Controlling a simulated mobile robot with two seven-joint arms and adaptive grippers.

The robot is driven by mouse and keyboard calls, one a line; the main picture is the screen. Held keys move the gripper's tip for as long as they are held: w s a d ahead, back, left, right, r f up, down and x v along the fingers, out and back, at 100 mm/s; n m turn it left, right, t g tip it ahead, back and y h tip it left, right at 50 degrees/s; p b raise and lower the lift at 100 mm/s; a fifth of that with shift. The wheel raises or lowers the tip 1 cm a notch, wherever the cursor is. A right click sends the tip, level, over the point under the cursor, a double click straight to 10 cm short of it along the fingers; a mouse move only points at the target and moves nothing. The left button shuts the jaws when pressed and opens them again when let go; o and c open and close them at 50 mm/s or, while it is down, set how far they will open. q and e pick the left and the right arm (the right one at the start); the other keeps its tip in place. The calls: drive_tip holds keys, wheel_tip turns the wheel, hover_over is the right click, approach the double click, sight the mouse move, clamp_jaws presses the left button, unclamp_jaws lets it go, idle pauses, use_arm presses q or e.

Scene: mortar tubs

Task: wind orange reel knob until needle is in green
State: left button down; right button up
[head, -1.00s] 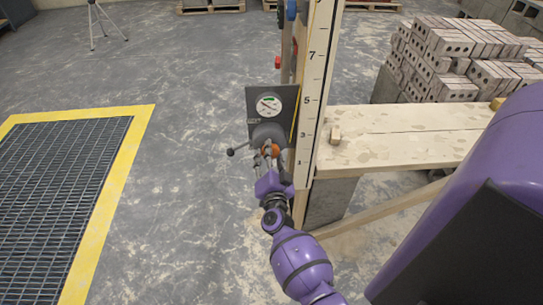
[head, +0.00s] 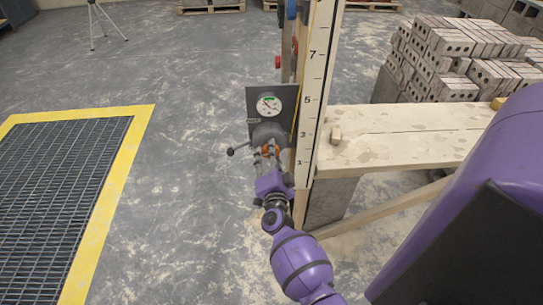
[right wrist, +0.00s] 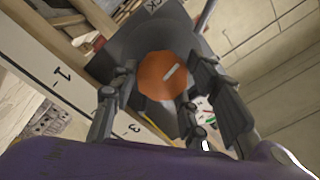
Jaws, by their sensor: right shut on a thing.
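The orange reel knob (head: 275,151) sits on the front of a grey reel below a dark plate (head: 255,97) on the timber post. In the right wrist view the knob (right wrist: 158,78) is faceted, with a pale mark on its face. My right gripper (head: 267,152) is shut on it, with fingers on both sides. A round white gauge (head: 269,104) is on the plate, with a green band near its top. Its needle is too small to read surely against the band. My left gripper is not in view.
A lever with a dark ball end (head: 231,152) sticks out left of the reel. The numbered post (head: 312,95) stands close on the right, beside a plank bench (head: 400,135). Bricks (head: 455,55) are stacked behind. The floor to the left is clear up to a yellow-edged grate (head: 140,125).

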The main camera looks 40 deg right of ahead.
drive_tip(key=o, duration=1.1)
drive_tip(key=shift+f, duration=0.1)
drive_tip(key=shift+v, duration=3.8)
drive_tip(key=shift+d, duration=0.1)
